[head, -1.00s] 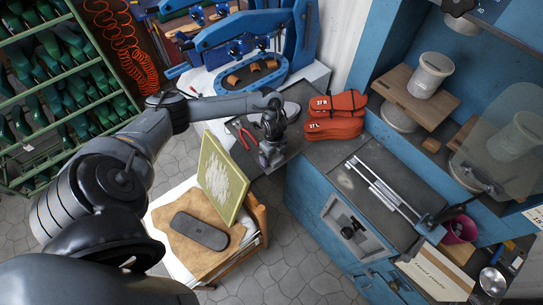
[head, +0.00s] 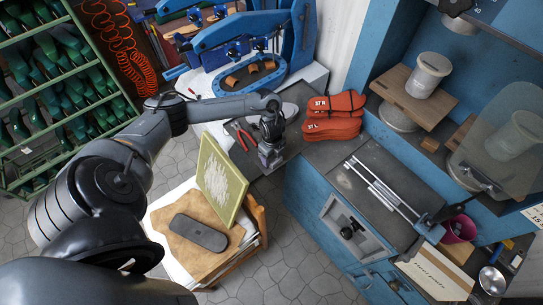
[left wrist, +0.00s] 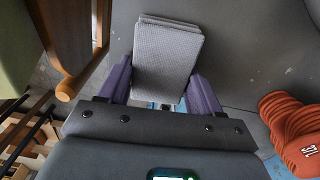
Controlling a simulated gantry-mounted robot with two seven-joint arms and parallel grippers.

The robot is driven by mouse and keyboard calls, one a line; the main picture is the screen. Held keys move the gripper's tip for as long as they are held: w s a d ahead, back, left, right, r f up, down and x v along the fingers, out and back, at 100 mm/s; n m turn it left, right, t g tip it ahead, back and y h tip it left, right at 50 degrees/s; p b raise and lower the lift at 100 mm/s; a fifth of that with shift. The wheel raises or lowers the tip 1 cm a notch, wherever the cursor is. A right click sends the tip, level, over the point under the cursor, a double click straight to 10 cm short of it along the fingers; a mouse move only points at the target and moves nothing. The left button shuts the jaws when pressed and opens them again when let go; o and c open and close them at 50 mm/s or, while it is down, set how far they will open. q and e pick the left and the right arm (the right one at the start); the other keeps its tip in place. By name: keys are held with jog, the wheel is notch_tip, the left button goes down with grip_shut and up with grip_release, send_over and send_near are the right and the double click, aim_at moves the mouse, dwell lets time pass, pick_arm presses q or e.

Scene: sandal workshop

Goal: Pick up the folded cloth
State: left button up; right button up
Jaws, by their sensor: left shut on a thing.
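The folded cloth (left wrist: 168,55) is a pale grey, layered rectangle in the left wrist view, lying over the dark grey bench top. My left gripper (left wrist: 160,98) is shut on its near end, with one purple finger on each side. In the head view my left gripper (head: 270,155) points down over the dark bench top, left of the red soles, and mostly hides the cloth there. I cannot tell whether the cloth is clear of the bench. My right gripper is not in view.
Red sole stacks (head: 333,117) stand right of the left gripper; red pliers (head: 243,136) lie to its left. A yellow-framed board (head: 222,180) leans near a chair with a dark sole (head: 198,232). A blue press (head: 250,70) stands behind.

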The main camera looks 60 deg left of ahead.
pick_arm(q)
jog(key=shift+r, duration=0.5)
notch_tip(320, 180, up, 2)
jog(key=shift+r, duration=0.2)
jog(key=shift+w+d+r, duration=0.4)
jog(key=shift+d+r, duration=0.2)
jog(key=shift+w+d+r, duration=0.4)
jog(key=shift+d+r, duration=0.15)
jog(key=shift+c, duration=1.2)
jog(key=w+d+r+p, duration=0.4)
jog(key=d+r, duration=0.1)
jog(key=d, duration=0.2)
jog(key=shift+w+d, duration=0.25)
jog(key=shift+d, duration=0.1)
jog(key=shift+r, duration=0.1)
jog(key=o, duration=0.7)
jog(key=c, duration=0.4)
